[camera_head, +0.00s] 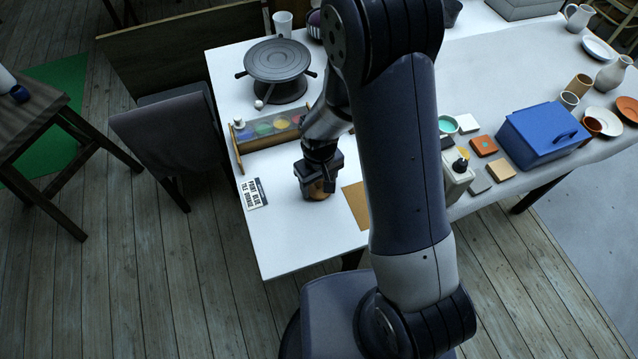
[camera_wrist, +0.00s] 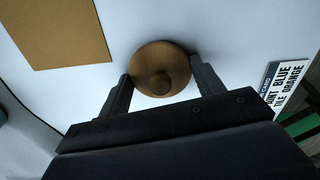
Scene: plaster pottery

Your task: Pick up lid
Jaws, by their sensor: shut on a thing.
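The lid (camera_wrist: 160,62) is a round brown disc with a knob at its middle, seen from above in the wrist view. My gripper (camera_wrist: 160,85) has one finger on each side of it and is shut on it. In the head view, my gripper (camera_head: 318,186) points down at the table's near left part, and a brown edge of the lid (camera_head: 319,193) shows below the fingers. Whether the lid sits on something or is raised off the table cannot be told.
A tan square (camera_head: 356,205) lies right of my gripper, and a printed card (camera_head: 252,192) lies left. Behind stand a paint rack (camera_head: 268,128) and a dark turntable (camera_head: 278,62). Coloured tiles (camera_head: 484,146) and a blue box (camera_head: 541,134) are right. The table's front edge is close.

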